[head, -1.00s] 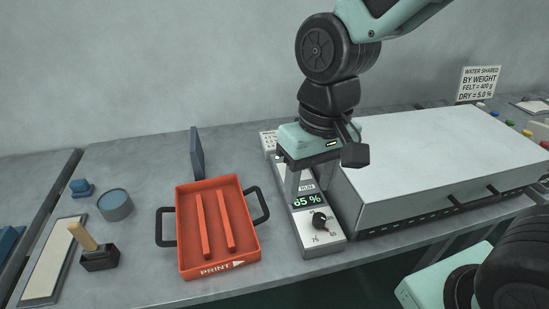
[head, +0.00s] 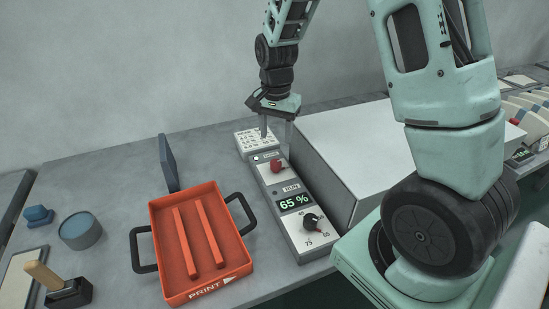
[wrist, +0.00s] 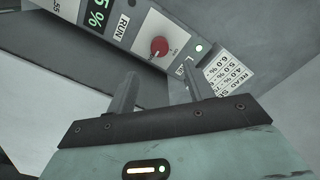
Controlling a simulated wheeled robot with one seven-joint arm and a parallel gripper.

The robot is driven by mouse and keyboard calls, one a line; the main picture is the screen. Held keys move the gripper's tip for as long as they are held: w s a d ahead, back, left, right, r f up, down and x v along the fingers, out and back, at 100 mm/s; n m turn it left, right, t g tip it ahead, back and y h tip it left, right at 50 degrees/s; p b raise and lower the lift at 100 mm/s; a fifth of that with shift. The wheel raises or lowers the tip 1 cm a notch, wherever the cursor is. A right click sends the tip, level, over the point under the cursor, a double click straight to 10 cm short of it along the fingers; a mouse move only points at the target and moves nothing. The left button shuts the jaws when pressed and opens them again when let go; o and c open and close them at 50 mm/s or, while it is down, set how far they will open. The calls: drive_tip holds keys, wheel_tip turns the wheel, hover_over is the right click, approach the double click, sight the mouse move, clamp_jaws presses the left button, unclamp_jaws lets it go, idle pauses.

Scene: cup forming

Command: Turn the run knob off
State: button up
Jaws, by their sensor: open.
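The run knob (head: 277,166) is red and sits on the upper part of a narrow grey control box (head: 308,242), above the RUN label. My gripper (head: 276,136) is open and empty, behind and above the knob in the head view. Its two fingers (wrist: 160,82) stand apart and do not appear to touch the knob. The knob's exact pointing direction is too small to tell.
Below the knob are a green 65 % display (head: 294,202) and a black dial (head: 313,222). A large pale box (head: 350,140) stands close on the right. An orange PRINT tray (head: 202,240) lies left. A printed card (head: 252,141) is behind the control box.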

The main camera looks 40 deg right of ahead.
sight(276, 162)
wheel_tip(276, 162, down, 10)
drive_tip(key=shift+r, duration=0.25)
drive_tip(key=c, duration=1)
